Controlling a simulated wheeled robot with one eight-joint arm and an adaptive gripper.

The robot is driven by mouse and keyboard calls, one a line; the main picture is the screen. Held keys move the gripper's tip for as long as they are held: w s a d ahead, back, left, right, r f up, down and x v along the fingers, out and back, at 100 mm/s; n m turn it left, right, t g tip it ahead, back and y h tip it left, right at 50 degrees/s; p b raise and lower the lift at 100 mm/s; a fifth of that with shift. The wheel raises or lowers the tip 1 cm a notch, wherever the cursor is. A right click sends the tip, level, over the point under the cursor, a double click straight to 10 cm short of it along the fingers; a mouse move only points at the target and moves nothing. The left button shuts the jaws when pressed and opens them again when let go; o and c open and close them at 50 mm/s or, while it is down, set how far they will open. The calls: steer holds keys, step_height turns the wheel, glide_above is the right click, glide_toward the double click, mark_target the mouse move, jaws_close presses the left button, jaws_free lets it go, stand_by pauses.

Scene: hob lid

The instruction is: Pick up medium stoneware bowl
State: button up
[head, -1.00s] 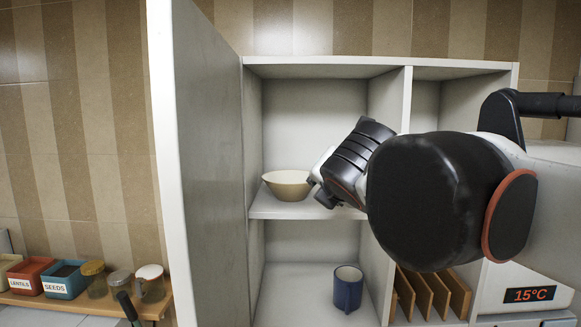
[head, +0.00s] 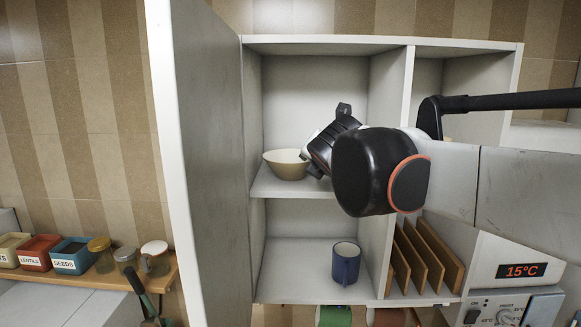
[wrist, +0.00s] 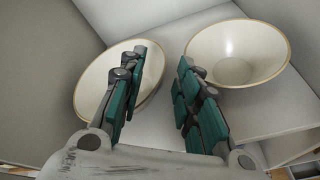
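A cream bowl with a tan outside (head: 287,166) stands upright on the upper shelf of the open cabinet in the head view. My gripper (wrist: 162,66) is open and empty. In the head view it is at the bowl's right side, mostly hidden behind my wrist. The wrist view shows two cream, brown-rimmed dishes: a deep round bowl (wrist: 238,50) right of the right finger, and a shallower-looking one (wrist: 97,82) partly behind the left finger. I cannot tell which is the medium bowl or which one the head view shows.
The cabinet's side walls (head: 386,110) and open door (head: 200,160) bound the shelf closely. A blue mug (head: 346,263) stands on the shelf below. Brown upright boards (head: 427,262) are to its right. Jars and boxes (head: 72,255) line a ledge at left.

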steer(key=x, duration=0.4)
jaws_close()
